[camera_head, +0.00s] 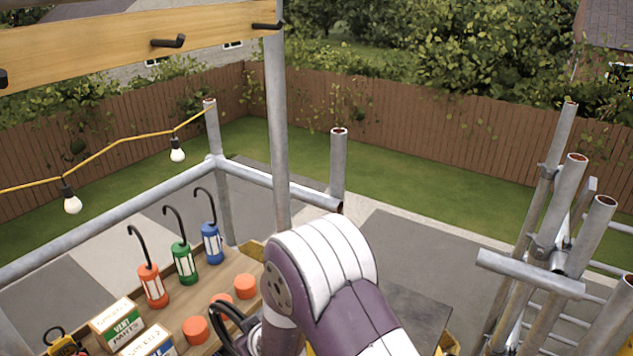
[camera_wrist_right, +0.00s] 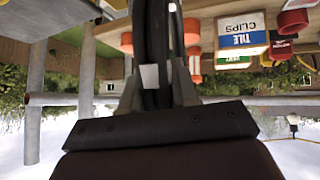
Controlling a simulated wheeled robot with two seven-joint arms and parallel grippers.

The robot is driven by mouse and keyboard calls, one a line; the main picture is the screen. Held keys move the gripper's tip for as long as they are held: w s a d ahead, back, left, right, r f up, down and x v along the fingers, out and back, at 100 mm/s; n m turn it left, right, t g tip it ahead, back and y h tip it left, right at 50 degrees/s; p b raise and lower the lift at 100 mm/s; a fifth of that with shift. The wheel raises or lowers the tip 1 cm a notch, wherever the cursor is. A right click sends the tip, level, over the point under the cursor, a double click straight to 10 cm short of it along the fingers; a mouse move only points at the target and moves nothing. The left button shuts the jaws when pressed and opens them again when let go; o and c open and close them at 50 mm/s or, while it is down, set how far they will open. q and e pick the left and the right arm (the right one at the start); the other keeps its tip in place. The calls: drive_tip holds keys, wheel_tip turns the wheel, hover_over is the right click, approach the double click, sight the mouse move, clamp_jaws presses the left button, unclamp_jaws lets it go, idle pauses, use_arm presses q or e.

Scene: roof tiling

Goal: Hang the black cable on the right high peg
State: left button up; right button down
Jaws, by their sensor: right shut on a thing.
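The black cable (camera_head: 224,318) shows as a dark loop over the wooden bench, left of my right arm in the head view. In the right wrist view, which is upside down, the black cable (camera_wrist_right: 158,45) runs between the fingers of my right gripper (camera_wrist_right: 157,90), which is shut on it. My arm hides the fingers in the head view. A middle peg (camera_head: 168,42) and a partly cut-off left peg (camera_head: 3,78) are also bare. My left gripper is out of view.
The bench (camera_head: 178,305) holds red, green (camera_head: 183,262) and blue lanterns with tall hooks, several orange cylinders (camera_head: 195,329) and boxes (camera_head: 118,323). A metal post (camera_head: 276,120) rises behind my arm. A bulb string (camera_head: 110,155) hangs left; scaffold tubes (camera_head: 530,272) stand right.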

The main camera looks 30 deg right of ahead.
wheel_tip(320, 180, up, 26)
drive_tip(key=p, duration=2.1)
drive_tip(key=shift+w, duration=0.2)
drive_tip(key=shift+s, duration=0.1)
